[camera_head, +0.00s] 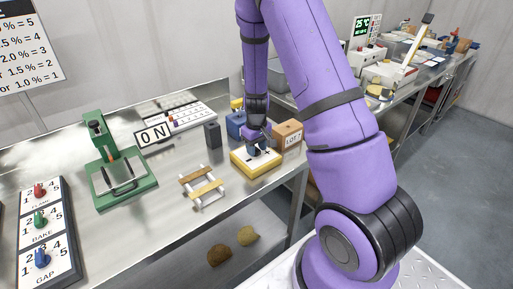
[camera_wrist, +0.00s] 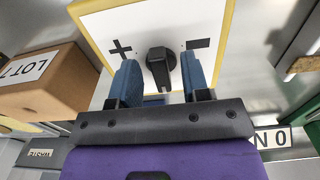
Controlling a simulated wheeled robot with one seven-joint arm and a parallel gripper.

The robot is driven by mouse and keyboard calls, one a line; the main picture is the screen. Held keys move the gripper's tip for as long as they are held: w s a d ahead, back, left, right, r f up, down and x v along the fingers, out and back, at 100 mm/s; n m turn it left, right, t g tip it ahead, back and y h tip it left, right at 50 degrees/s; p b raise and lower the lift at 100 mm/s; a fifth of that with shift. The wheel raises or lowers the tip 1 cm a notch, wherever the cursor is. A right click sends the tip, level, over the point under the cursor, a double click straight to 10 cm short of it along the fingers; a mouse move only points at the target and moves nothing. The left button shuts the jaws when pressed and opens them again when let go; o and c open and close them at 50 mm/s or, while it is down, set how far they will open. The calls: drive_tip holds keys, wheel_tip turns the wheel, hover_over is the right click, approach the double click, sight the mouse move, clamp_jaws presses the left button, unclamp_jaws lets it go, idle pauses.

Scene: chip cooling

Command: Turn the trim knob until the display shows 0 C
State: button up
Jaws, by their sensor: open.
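The trim knob (camera_wrist: 158,66) is a black knob with a pointer bar, on a white panel with a yellow edge (camera_wrist: 108,22). A plus sign is printed left of it and a minus sign right of it in the wrist view. My gripper (camera_wrist: 160,74) is open, with one blue finger on each side of the knob; contact is not visible. In the head view, my gripper (camera_head: 257,147) is over the yellow box (camera_head: 262,166) and hides the knob. A dark display (camera_head: 361,27) at the back right shows green digits that look like 25 °C.
A brown LOT 7 box (camera_head: 289,135) stands close beside the yellow box. A small wooden rack (camera_head: 202,186), a dark block (camera_head: 212,135), a green press (camera_head: 120,180) and a knob panel (camera_head: 48,235) stand to the left on the metal bench.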

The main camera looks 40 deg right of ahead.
clamp_jaws()
drive_tip(key=shift+m, duration=0.4)
drive_tip(key=m, duration=0.5)
drive_tip(key=shift+a+m, duration=0.15)
drive_tip(key=shift+m, duration=0.15)
drive_tip(key=m, duration=0.5)
drive_tip(key=shift+w+a+m, duration=0.15)
drive_tip(key=shift+m, duration=0.15)
idle(0.4)
unclamp_jaws()
